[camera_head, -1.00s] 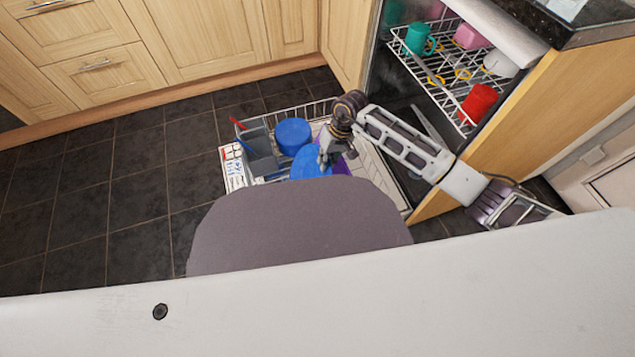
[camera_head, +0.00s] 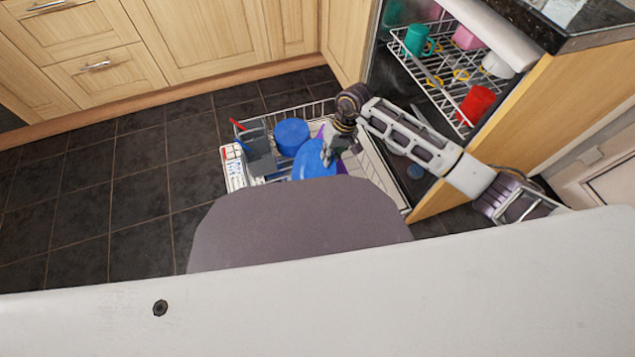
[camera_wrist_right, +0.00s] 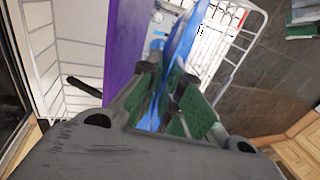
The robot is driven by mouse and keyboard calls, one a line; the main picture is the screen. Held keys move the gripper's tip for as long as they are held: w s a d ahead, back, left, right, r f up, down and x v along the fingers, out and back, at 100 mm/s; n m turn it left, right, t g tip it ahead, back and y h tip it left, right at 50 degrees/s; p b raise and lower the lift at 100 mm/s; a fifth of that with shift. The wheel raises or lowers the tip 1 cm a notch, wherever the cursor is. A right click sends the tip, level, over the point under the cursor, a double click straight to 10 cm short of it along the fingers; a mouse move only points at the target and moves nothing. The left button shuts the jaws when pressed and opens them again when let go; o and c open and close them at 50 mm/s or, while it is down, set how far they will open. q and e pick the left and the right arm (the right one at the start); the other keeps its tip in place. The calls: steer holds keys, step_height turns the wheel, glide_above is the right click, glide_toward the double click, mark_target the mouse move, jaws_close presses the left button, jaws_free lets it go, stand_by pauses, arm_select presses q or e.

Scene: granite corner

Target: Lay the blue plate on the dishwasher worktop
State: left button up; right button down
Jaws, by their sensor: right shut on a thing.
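The blue plate (camera_head: 312,163) is held on edge over the pulled-out lower dishwasher rack. My right gripper (camera_head: 329,153) is shut on its edge. In the right wrist view the plate (camera_wrist_right: 182,42) runs steeply up from between the green-padded fingers (camera_wrist_right: 165,98). In the head view my grey body part covers what lies just below the plate. The dishwasher worktop (camera_head: 535,22) is dark granite at the upper right, away from the gripper. My left gripper is not in view.
A blue round container (camera_head: 291,136) and a grey cutlery basket (camera_head: 258,150) stand in the lower rack. A purple flat item (camera_wrist_right: 123,50) stands beside the blue plate. The upper rack (camera_head: 440,88) holds a teal mug (camera_head: 417,39) and a red cup (camera_head: 476,103).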

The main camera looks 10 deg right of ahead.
steer(key=shift+p+v, duration=0.4)
steer(key=shift+v, duration=0.6)
steer(key=a+p+v, duration=0.2)
steer(key=p+v, duration=0.4)
steer(key=v, duration=0.7)
steer(key=shift+r, duration=0.65)
stand_by(0.7)
steer(key=shift+s+r, duration=0.1)
steer(key=shift+s, duration=0.05)
